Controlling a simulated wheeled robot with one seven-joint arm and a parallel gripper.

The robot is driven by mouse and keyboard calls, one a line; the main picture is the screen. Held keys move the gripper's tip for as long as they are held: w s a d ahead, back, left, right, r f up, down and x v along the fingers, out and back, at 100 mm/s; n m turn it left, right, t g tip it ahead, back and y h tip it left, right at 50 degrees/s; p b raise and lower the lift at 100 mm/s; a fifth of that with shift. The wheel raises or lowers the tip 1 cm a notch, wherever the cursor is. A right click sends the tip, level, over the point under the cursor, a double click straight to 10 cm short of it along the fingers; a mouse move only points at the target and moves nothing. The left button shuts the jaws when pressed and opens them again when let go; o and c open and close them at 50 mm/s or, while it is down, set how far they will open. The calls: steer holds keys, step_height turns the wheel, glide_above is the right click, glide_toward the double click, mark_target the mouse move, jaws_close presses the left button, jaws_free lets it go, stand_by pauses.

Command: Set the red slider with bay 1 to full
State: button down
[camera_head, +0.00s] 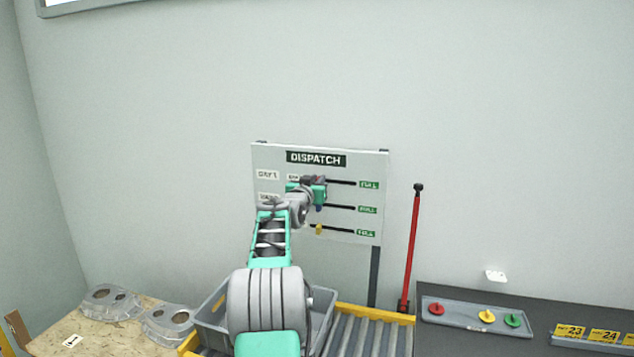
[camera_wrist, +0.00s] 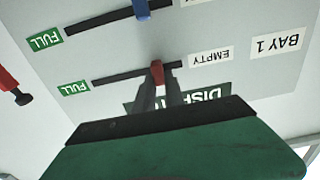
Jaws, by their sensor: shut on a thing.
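The white dispatch board (camera_head: 355,162) stands against the wall with several rows of slots. In the wrist view the picture is upside down, and the red slider (camera_wrist: 157,70) sits in the slot of the row marked BAY 1 (camera_wrist: 279,43). It stands near the EMPTY label (camera_wrist: 209,58), with the slot running on to the green FULL label (camera_wrist: 73,88). My gripper (camera_wrist: 158,84) is shut on the red slider. In the head view my gripper (camera_head: 318,184) is at the top row and mostly hides the slider. That row's FULL label (camera_head: 368,185) is at the right.
A blue slider (camera_wrist: 141,10) is in the neighbouring slot, and a yellow slider (camera_head: 318,230) is in the lowest one. A red-handled pole (camera_head: 411,250) leans right of the board. A grey crate (camera_head: 322,318) and rollers (camera_head: 367,330) lie below.

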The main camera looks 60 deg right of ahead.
mark_target(343, 178)
steer(key=s+b, duration=0.1)
steer(key=s, duration=0.1)
steer(key=s+b, duration=0.2)
steer(key=s, duration=0.1)
steer(key=s+d+b, duration=0.1)
steer(key=s+b, duration=0.1)
steer(key=shift+s+f, duration=0.1)
steer(key=shift+s, duration=0.05)
steer(key=shift+d, duration=0.1)
steer(key=c, duration=1.4)
jaws_free()
steer(key=shift+s, duration=0.15)
